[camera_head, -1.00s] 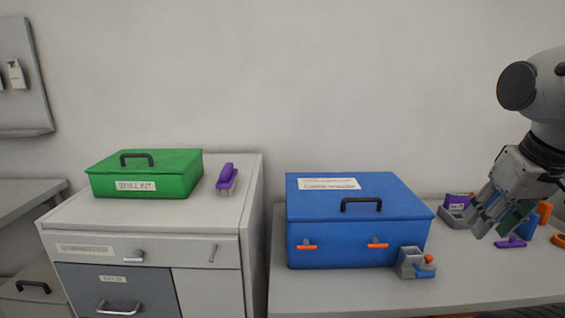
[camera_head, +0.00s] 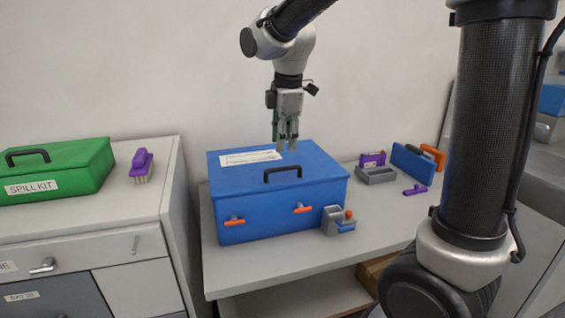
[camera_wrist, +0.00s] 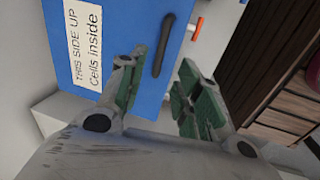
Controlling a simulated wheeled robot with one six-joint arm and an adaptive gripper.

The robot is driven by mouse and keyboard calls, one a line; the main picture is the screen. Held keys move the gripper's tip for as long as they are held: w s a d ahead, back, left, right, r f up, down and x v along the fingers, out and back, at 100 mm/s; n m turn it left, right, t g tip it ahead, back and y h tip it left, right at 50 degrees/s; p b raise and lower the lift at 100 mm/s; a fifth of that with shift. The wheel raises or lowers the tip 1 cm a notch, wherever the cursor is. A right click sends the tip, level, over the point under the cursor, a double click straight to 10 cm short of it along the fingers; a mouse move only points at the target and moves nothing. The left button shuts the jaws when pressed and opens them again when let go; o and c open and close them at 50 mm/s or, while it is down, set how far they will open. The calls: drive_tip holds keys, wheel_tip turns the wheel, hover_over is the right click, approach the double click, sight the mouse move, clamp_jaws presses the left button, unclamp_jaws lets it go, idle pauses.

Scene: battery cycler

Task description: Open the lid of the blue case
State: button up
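The blue case (camera_head: 262,217) stands on the grey table with its lid (camera_head: 325,172) down. A black handle (camera_head: 283,173) is on the lid's top near the front, beside a white label (camera_head: 250,157). Two orange latches (camera_head: 303,208) are on its front face. In the wrist view, the case lid (camera_wrist: 122,22) and the black handle (camera_wrist: 163,45) lie beyond the fingers. My gripper (camera_head: 286,147) points down above the rear part of the lid, behind the handle. Its fingers (camera_wrist: 152,90) are apart with nothing between them. Whether the fingertips touch the lid cannot be told.
A small grey holder (camera_head: 333,222) stands against the case's front right corner. A grey bin (camera_head: 377,177), a blue block (camera_head: 413,164) and a purple item (camera_head: 415,190) lie farther right. A green spill kit box (camera_head: 85,170) and a purple brush (camera_head: 142,164) sit on the left cabinet.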

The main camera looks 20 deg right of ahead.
sight(283, 168)
drive_tip(key=shift+n, duration=0.3)
drive_tip(key=f, duration=0.2)
drive_tip(key=w+f, duration=0.1)
drive_tip(key=f, duration=0.4)
drive_tip(key=shift+w+f, duration=0.25)
drive_tip(key=shift+f, duration=0.1)
clamp_jaws()
